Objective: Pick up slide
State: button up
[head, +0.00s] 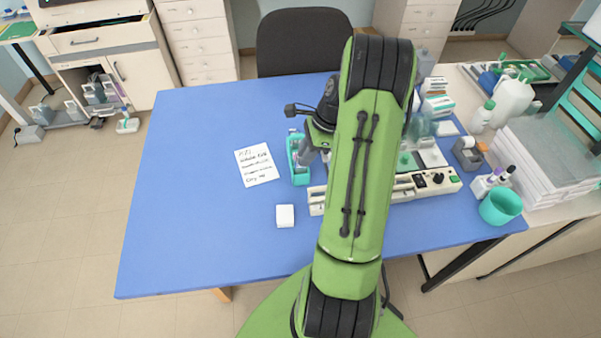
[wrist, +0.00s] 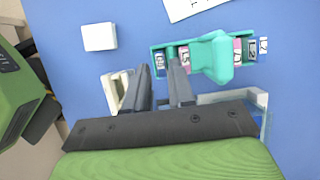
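A teal slide rack (wrist: 222,72) lies on the blue table in the wrist view; it also shows in the head view (head: 299,178). Several slides with pale, marked label ends stand in it. One slide (wrist: 159,62) is at the rack's left end, and another slide (wrist: 264,46) shows at its right end. My gripper (wrist: 163,67) is open, with its two grey fingers apart and blue table visible between them. The fingertips are at the rack's left end, one on each side of the end slide in the picture. I cannot tell whether they touch it.
A white block (wrist: 99,37) lies on the blue table (head: 200,220) near the rack. A handwritten note (head: 256,165) lies left of the rack. A long pale device (head: 425,183) with knobs stands to the right, partly behind my arm. The table's left side is clear.

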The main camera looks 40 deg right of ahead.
jog(key=shift+x, duration=1.1)
grip_shut()
jog(key=shift+r, duration=0.1)
